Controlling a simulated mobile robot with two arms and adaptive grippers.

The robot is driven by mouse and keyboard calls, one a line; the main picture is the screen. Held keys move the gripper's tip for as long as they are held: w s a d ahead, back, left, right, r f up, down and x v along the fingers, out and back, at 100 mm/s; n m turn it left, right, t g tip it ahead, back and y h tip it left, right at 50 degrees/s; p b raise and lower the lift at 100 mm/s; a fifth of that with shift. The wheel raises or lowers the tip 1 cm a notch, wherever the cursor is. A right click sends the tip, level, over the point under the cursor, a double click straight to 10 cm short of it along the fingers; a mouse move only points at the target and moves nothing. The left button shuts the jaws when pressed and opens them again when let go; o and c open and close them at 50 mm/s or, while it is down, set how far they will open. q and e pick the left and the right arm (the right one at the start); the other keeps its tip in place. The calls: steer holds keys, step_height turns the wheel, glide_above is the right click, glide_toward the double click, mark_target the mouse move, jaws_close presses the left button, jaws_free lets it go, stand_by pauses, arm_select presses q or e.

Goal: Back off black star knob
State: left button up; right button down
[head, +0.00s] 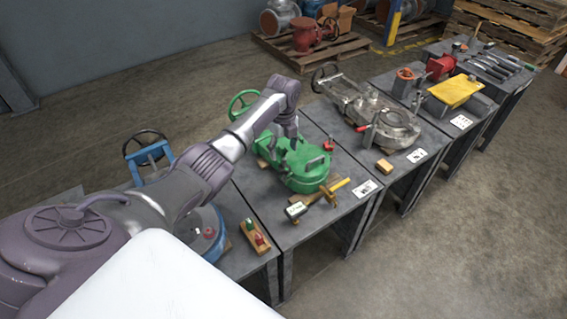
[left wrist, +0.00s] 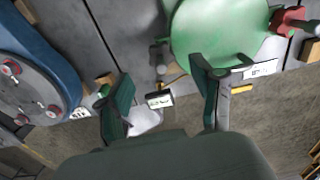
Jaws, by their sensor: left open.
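I cannot pick out a black star knob for certain. A green valve body (head: 300,165) with a green handwheel (head: 242,104) lies on a grey table, and its round green face (left wrist: 215,35) fills the top of the left wrist view. A small dark grey part (left wrist: 160,54), too unclear to name, shows left of that face. My left gripper (head: 287,133) is over the green valve in the head view. In the left wrist view its two fingers (left wrist: 162,75) are spread apart with nothing held between them. My right gripper is not in view.
A blue valve (head: 205,232) with red knobs stands on the near table. A hammer (head: 296,209) and a wooden block (head: 255,237) with red and green pieces lie near the front edges. A grey valve (head: 395,125) sits on the table beyond. The floor at right is clear.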

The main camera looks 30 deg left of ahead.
mark_target(284, 166)
arm_select(q)
step_height(284, 166, down, 7)
steer(key=shift+b, duration=0.4)
steer(key=c, duration=1.1)
steer(key=shift+r, duration=0.1)
steer(key=shift+c, duration=0.3)
steer(key=shift+n, duration=0.3)
